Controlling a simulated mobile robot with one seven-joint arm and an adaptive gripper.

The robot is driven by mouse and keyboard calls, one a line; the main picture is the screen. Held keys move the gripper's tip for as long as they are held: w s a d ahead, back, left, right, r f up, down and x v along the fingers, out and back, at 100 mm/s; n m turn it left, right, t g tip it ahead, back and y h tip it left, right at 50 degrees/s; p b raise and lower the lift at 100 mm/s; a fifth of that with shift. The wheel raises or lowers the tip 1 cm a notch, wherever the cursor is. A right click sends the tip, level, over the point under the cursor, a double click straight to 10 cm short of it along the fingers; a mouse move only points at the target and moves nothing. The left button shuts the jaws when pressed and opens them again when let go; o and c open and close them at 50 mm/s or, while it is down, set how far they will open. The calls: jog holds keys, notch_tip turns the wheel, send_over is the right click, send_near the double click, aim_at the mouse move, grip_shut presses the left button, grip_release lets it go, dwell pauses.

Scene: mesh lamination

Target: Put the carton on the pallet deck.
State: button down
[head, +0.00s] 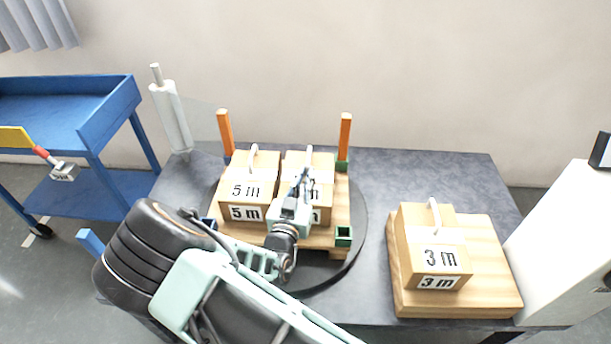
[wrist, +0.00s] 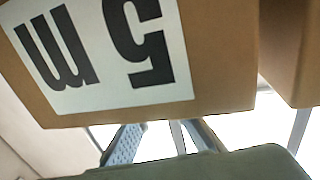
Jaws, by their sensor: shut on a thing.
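The wooden pallet (head: 342,208) sits on a dark round turntable (head: 357,232). A tan carton marked 5 m (head: 240,187) stands on its left half. A second carton (head: 322,168) is on the right half beside it, its label partly hidden by my arm. My gripper (head: 304,180) is shut on the white handle (head: 309,153) of this right carton. In the wrist view the held carton's label (wrist: 100,45) reads 5 m upside down, with another carton (wrist: 288,50) close at the right. I cannot tell whether the held carton touches the deck.
Orange posts (head: 346,138) stand at the pallet's back corners, with a green corner socket (head: 343,236) at front right. A carton marked 3 m (head: 433,250) sits on a wooden board (head: 500,275) at right. A white roll (head: 171,115) stands at back left. A blue cart (head: 108,112) is further left.

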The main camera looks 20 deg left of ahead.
jog(key=c, duration=2)
grip_release()
jog(key=shift+c, duration=0.2)
jog(key=shift+r+p, duration=0.25)
jog(key=shift+p, duration=0.1)
jog(key=s+p, duration=0.1)
jog(key=s, duration=1.1)
jog(key=shift+d+f, duration=0.15)
jog(key=shift+d, duration=0.15)
